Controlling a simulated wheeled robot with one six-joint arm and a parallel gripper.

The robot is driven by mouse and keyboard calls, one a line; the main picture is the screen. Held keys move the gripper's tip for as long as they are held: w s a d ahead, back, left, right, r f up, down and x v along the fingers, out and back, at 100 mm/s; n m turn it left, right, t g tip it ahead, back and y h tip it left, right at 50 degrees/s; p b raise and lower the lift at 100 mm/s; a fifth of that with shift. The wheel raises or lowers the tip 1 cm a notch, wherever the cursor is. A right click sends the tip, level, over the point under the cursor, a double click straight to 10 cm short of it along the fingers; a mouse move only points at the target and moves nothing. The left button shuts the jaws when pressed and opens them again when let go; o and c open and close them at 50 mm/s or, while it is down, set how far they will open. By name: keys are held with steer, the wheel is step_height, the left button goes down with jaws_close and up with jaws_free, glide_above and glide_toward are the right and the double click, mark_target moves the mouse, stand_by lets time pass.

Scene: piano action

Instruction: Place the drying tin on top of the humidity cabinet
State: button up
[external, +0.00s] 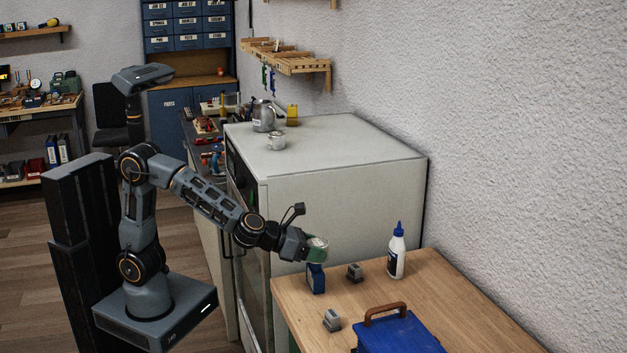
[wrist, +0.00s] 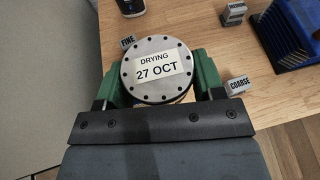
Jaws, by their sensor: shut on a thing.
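The drying tin (wrist: 157,82) is a round grey tin with a ring of dark dots on its lid and a label reading "DRYING 27 OCT". My gripper (wrist: 158,88) is shut on it, with a green finger at each side. In the external view the tin (external: 317,243) is at the end of my gripper (external: 314,252), above the far left part of the wooden table. The humidity cabinet (external: 345,190) appears to be the large pale cabinet behind the table, taller than the tabletop. Its flat top (external: 340,143) is higher than the tin.
The wooden table (external: 440,285) holds a glue bottle (external: 397,255), small grey blocks (external: 355,272) and a blue box (external: 400,335). The cabinet top's right is clear.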

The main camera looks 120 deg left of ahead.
steer(key=shift+s+r, duration=0.2)
steer(key=shift+s, duration=0.15)
steer(key=s+a+r+n+g+y+p, duration=0.2)
steer(key=s+a+r+p, duration=0.45)
steer(key=r, duration=0.45)
steer(key=s+a+r+n+g+y+p, duration=0.25)
steer(key=s+a+r+p, duration=0.35)
steer(key=r, duration=0.4)
steer(key=s+a+r+n+g+y+p, duration=0.1)
steer(key=s+a+r+n+g+p, duration=0.25)
steer(key=s+r, duration=0.7)
glide_above(292, 159)
steer(key=shift+n+g, duration=0.3)
steer(key=shift+n, duration=0.1)
steer(key=f, duration=1.2)
steer(key=shift+s+d+f, duration=0.15)
steer(key=shift+d+f, duration=0.05)
steer(key=shift+f, duration=0.1)
steer(key=f, duration=0.2)
steer(key=shift+w+a+f, duration=0.2)
steer(key=shift+a+f, duration=0.05)
steer(key=shift+f, duration=0.6)
